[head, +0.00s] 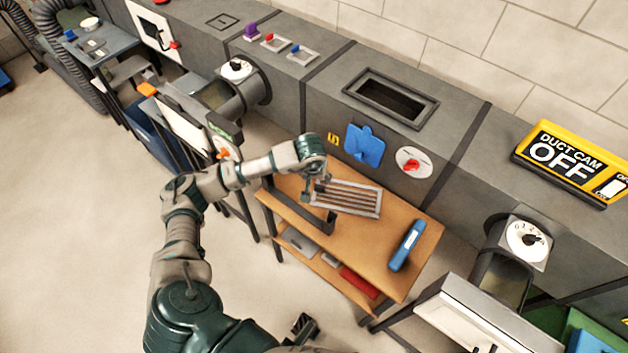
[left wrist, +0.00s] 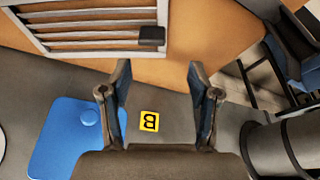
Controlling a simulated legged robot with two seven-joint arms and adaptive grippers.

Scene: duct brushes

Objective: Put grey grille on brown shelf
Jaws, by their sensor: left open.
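The grey grille (head: 348,199), a slatted metal frame, appears to lie flat on the top of the brown shelf (head: 385,258), near its duct-side edge. In the left wrist view the grille (left wrist: 95,47) is at the upper left, with a small dark tab at its corner. My left gripper (head: 320,184) is over the grille's left end in the head view. In the left wrist view its fingers (left wrist: 160,72) are apart with nothing between them, beside the grille. A dark jaw-like part (head: 303,326) at the bottom may be my right gripper; its state is unclear.
A blue tool (head: 407,246) lies on the shelf top's right part. A dark bar (head: 300,212) runs along the front left. A red item (head: 359,282) is on the lower level. The grey duct (head: 300,95) stands behind, with a rectangular opening (head: 391,98) and blue cover (head: 365,146).

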